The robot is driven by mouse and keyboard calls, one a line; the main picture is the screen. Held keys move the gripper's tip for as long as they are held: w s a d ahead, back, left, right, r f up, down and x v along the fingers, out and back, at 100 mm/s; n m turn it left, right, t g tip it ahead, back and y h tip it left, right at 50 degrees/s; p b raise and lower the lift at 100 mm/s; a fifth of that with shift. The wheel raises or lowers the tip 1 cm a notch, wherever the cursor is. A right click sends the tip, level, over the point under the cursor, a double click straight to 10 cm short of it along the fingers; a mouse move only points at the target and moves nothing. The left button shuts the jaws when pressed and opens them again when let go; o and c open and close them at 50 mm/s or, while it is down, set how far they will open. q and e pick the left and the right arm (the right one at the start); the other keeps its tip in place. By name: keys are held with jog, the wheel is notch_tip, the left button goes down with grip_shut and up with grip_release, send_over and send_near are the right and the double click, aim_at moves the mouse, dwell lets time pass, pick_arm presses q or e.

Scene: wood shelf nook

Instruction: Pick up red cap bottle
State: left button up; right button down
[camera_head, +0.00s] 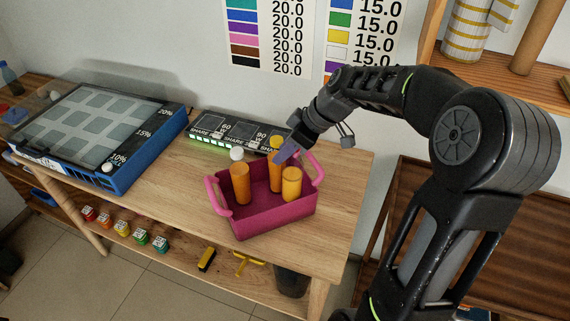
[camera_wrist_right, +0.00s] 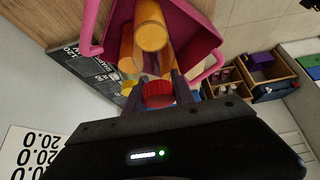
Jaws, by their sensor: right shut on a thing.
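My right gripper (camera_head: 290,150) reaches down into the pink basket (camera_head: 262,226) from behind. In the right wrist view its two fingers (camera_wrist_right: 158,100) are shut around a bottle's red cap (camera_wrist_right: 158,92). My left gripper is not in view.
The basket stands on a wooden table (camera_head: 165,178), its raised handles close to my gripper. A black label display (camera_head: 232,132) lies behind it, and a blue-edged tray (camera_head: 105,135) is at the left. The tabletop left of the basket is clear.

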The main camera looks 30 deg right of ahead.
notch_tip(320, 180, up, 12)
jog(key=b, duration=0.1)
jog(key=shift+r, duration=0.15)
dwell(0.6)
